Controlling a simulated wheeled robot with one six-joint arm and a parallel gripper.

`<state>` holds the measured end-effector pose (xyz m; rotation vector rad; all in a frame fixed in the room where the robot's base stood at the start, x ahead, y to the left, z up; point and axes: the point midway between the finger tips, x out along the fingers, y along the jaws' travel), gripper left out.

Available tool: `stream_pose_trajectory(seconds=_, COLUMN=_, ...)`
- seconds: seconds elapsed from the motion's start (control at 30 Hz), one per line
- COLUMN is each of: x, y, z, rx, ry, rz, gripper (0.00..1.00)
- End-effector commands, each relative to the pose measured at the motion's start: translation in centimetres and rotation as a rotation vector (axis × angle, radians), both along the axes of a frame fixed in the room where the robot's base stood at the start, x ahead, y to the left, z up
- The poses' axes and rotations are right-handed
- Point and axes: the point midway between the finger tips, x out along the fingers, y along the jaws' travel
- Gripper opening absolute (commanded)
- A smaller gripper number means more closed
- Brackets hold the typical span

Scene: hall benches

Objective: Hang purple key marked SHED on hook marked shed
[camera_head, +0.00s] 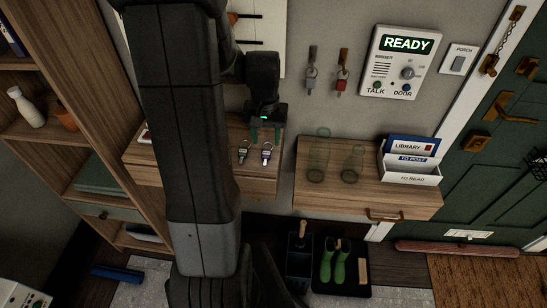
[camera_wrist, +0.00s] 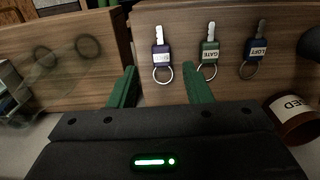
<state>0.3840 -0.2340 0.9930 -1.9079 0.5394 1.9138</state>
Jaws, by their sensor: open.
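The purple key (camera_wrist: 161,54) lies flat on the wooden shelf, its ring toward my gripper; its small tag lettering is hard to read. It appears to be the right one of two keys seen on the shelf in the head view (camera_head: 267,154). My gripper (camera_wrist: 160,74) is open and empty, its green fingers either side of the purple key's ring in the wrist view. In the head view my gripper (camera_head: 266,135) is just above the shelf, behind the keys. No hook marked shed can be made out; my arm covers part of the wall.
Beside it lie a green GATE key (camera_wrist: 209,52) and a blue LOFT key (camera_wrist: 256,48). A grey key (camera_head: 312,75) and a red key (camera_head: 342,75) hang on the wall near the intercom (camera_head: 400,50). Glasses (camera_head: 319,158) and a letter rack (camera_head: 410,165) stand on the right shelf (camera_head: 365,198).

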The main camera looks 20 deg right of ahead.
Motion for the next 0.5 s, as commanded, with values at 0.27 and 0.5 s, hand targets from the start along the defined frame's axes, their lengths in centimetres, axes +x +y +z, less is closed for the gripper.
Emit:
stream_pose_trajectory(seconds=0.27, x=0.0, y=0.0, z=-3.3, rx=0.001, ry=0.001, rz=0.0, gripper=0.45)
stream_pose_trajectory(seconds=0.5, x=-0.1, y=0.0, z=-5.5, rx=0.001, ry=0.002, rz=0.0, gripper=0.45)
